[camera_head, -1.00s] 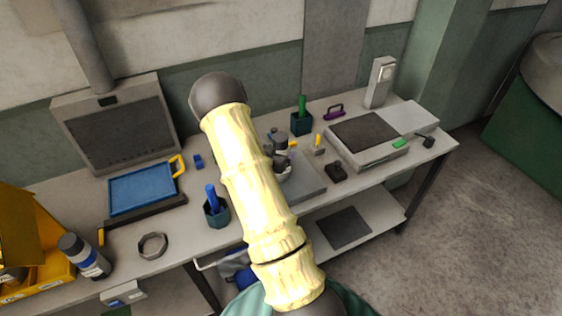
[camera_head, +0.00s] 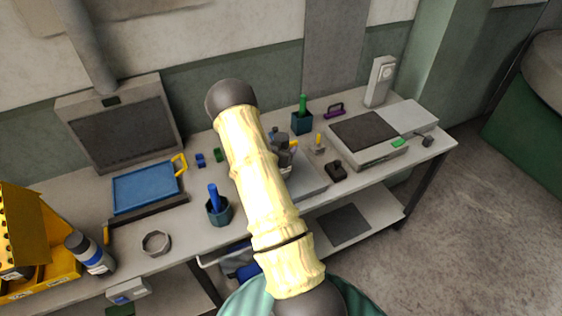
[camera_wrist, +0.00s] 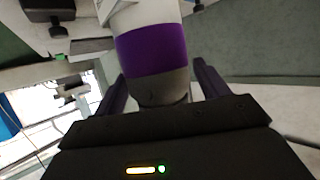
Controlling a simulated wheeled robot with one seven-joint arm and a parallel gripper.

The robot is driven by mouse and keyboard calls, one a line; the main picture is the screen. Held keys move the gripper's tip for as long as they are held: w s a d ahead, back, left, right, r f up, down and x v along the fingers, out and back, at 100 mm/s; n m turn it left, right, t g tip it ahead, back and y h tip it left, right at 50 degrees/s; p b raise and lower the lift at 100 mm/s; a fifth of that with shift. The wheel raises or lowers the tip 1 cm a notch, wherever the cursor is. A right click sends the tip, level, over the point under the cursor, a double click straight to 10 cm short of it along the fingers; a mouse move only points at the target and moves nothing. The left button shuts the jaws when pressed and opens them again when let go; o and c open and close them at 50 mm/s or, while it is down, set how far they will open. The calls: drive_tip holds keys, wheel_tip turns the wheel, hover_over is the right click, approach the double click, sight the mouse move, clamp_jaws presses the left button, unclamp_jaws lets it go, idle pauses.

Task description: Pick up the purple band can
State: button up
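In the wrist view the purple band can (camera_wrist: 152,50) is large and close, with a white part, a wide purple band and a grey end towards my gripper (camera_wrist: 160,72). The dark fingers stand on either side of the grey end, with narrow gaps beside it, so the gripper looks open around it. In the head view my pale arm hides most of my gripper and the can. A dark grey shape (camera_head: 283,150) shows just right of the arm, and I cannot tell if it is the can or my gripper.
A blue-banded can (camera_head: 91,255) stands by a yellow bin (camera_head: 68,268) at left. Small blocks lie near the arm.

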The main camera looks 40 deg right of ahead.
drive_tip(key=c, duration=1.2)
drive_tip(key=shift+r, duration=0.15)
wheel_tip(320, 180, up, 10)
drive_tip(key=b, duration=0.3)
